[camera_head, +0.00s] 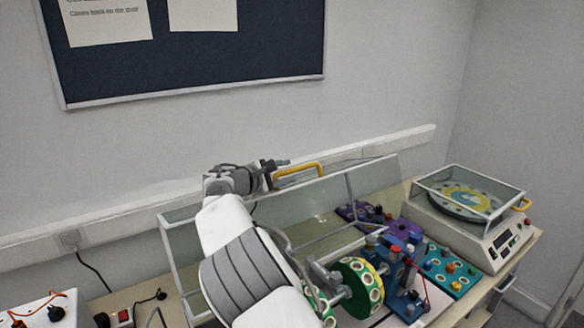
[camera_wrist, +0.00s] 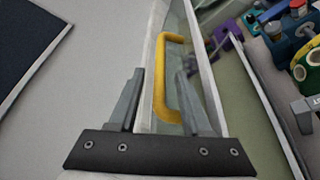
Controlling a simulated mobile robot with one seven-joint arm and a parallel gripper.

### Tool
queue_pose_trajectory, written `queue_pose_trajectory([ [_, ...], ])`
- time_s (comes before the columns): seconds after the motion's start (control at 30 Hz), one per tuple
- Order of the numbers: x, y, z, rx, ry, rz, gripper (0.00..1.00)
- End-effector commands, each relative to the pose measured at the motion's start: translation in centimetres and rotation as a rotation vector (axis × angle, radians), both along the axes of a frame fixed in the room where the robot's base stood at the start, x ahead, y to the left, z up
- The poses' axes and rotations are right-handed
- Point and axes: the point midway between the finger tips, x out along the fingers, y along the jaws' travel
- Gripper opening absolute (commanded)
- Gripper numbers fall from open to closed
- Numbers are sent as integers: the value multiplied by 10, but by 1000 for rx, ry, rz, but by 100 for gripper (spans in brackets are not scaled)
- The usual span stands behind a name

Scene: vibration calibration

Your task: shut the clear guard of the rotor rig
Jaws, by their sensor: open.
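The clear guard (camera_head: 335,200) of the rotor rig stands raised, tilted up behind the rig, with a pale frame and a yellow handle (camera_head: 298,171) at its top edge. Under it is a green and yellow rotor disc (camera_head: 357,284) on a shaft. My gripper (camera_head: 283,163) is at the guard's top edge, just left of the handle. In the wrist view my gripper (camera_wrist: 160,74) is open, and the yellow handle (camera_wrist: 172,38) shows between and beyond the fingers. I cannot tell whether a finger touches the handle or frame. My arm hides part of the rig.
A white instrument (camera_head: 490,235) with its own clear lid and yellow handle stands on the right. A teal tray (camera_head: 455,270) and a purple tray (camera_head: 362,213) hold small parts near the rig. A wall rail (camera_head: 130,222) runs behind. A power strip (camera_head: 122,318) lies at lower left.

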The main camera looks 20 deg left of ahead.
Motion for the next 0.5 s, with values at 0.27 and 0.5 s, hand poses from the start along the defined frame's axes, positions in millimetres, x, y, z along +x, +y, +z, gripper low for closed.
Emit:
queue_pose_trajectory([
  [0.27, 26, -11, -6, 1, 0, 1, 48],
  [0.5, 28, -12, -8, 1, 0, 1, 48],
])
